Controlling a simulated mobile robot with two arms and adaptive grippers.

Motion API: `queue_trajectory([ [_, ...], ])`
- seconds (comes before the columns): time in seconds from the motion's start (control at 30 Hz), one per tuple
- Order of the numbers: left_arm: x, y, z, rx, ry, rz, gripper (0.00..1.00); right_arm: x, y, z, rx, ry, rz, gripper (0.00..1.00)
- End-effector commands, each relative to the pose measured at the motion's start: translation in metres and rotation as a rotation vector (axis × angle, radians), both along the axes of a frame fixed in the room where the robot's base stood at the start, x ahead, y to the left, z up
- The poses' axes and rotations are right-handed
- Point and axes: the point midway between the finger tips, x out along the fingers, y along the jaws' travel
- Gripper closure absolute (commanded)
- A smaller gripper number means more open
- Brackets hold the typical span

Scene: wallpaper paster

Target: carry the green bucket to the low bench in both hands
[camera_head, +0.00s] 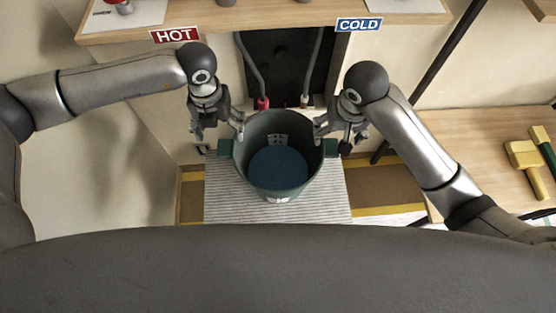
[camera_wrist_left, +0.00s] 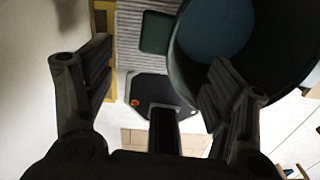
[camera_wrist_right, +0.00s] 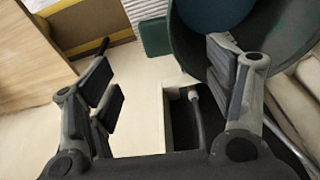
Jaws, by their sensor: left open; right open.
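The dark green bucket (camera_head: 303,150) stands upright below the HOT and COLD signs, with blue liquid (camera_head: 278,168) at its bottom. It has a green lug on each side: a left lug (camera_head: 225,149) and a right lug (camera_head: 331,148). My left gripper (camera_head: 221,136) is open at the bucket's left rim, above the left lug. My right gripper (camera_head: 333,137) is open at the right rim, above the right lug. In both wrist views one finger overlaps the bucket wall; contact cannot be told. A low wooden bench (camera_head: 455,130) is at the right.
The bucket stands on a ribbed grey platform (camera_head: 225,200) with yellow-striped edges. Two hoses, one red-tipped (camera_head: 263,103) and one pale-tipped (camera_head: 304,101), hang just behind the bucket. A wooden shelf (camera_head: 240,20) is above. Yellow and green tools (camera_head: 525,160) lie on the bench's right part; its left part is clear.

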Motion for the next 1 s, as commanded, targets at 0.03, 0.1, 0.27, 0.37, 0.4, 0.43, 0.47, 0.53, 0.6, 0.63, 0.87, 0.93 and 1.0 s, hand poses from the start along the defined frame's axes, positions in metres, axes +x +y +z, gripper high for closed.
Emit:
queue_trajectory([
  [0.03,0.0,0.0,-0.001,0.0,0.0,0.001,0.23,0.0,0.0,0.0,0.0,0.0,0.0,0.24],
  [0.1,0.0,0.0,-0.003,0.0,0.0,0.002,0.23,0.0,0.0,-0.003,-0.001,0.001,-0.001,0.24],
  [0.27,0.0,0.0,-0.02,0.001,0.002,0.002,0.23,0.003,-0.001,-0.02,-0.003,0.003,-0.001,0.24],
  [0.37,0.0,0.0,-0.038,0.001,0.003,0.002,0.23,0.005,-0.001,-0.037,-0.003,0.004,-0.001,0.24],
  [0.4,0.0,0.0,-0.045,0.001,0.003,0.002,0.23,0.006,-0.001,-0.045,-0.002,0.004,-0.001,0.24],
  [0.43,0.0,0.0,-0.051,0.001,0.002,0.002,0.23,0.007,-0.001,-0.051,-0.003,0.005,-0.002,0.24],
  [0.47,0.0,0.0,-0.057,0.001,0.003,0.001,0.23,0.008,-0.001,-0.056,-0.003,0.004,-0.002,0.24],
  [0.53,0.0,0.0,-0.069,0.0,0.002,0.003,0.23,0.01,-0.001,-0.068,-0.003,0.004,-0.002,0.24],
  [0.6,0.0,0.0,-0.081,0.001,0.002,0.002,0.23,0.012,-0.001,-0.079,-0.002,0.003,-0.001,0.24],
  [0.63,0.0,0.0,-0.085,0.001,0.001,0.001,0.23,0.013,-0.001,-0.084,-0.002,0.002,-0.001,0.24],
  [0.87,0.001,0.0,-0.105,-0.001,0.0,0.001,0.23,0.016,0.0,-0.104,-0.001,0.0,0.0,0.24],
  [0.93,0.001,0.0,-0.108,-0.001,0.0,0.001,0.23,0.017,0.0,-0.106,-0.001,0.0,0.0,0.24],
  [1.0,0.001,0.0,-0.109,-0.001,0.0,0.001,0.23,0.017,0.0,-0.107,-0.001,0.0,0.0,0.24],
])
